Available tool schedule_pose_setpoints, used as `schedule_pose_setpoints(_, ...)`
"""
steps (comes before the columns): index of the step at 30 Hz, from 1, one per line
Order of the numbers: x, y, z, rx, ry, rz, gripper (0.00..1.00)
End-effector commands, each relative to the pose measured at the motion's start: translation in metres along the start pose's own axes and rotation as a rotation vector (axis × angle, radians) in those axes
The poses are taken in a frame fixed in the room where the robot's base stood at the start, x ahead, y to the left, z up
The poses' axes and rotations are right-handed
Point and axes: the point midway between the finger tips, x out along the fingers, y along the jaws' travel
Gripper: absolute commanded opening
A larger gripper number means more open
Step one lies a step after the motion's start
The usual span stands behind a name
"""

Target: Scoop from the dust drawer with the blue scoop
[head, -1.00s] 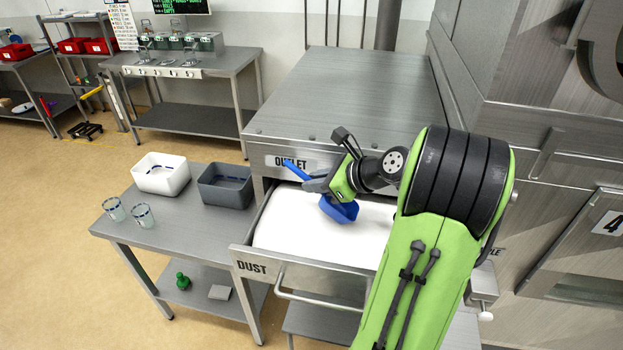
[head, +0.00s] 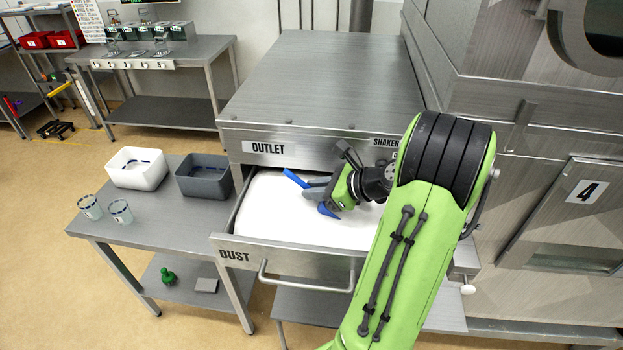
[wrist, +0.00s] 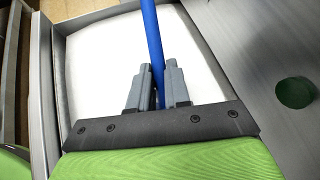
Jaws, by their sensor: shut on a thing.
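The dust drawer (head: 235,252) is pulled open under the outlet housing and holds white powder with a smooth, level-looking surface. My gripper (head: 312,189) is over the powder and shut on the handle of the blue scoop (head: 327,210). The handle end sticks out to the upper left. The scoop's bowl is low at the powder, partly hidden by my gripper; I cannot tell how deep it is. In the wrist view the grey fingers (wrist: 157,90) pinch the blue handle (wrist: 151,40), with the white powder behind; the bowl is not visible there.
A side table (head: 140,215) at left carries a white bin (head: 137,168), a grey bin (head: 204,177) and two glasses (head: 105,209). The drawer's front handle (head: 305,285) faces me. The outlet housing (head: 320,85) overhangs the drawer's back.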

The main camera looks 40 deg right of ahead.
Motion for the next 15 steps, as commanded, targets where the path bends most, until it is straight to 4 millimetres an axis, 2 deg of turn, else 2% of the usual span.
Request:
schedule_pose_setpoints(1, -0.003, 0.000, 0.004, -0.006, 0.027, 0.004, 0.00)
schedule_pose_setpoints(8, -0.003, 0.001, -0.009, -0.035, 0.175, 0.016, 0.00)
schedule_pose_setpoints(15, 0.007, 0.003, -0.017, -0.073, 0.366, 0.032, 0.00)
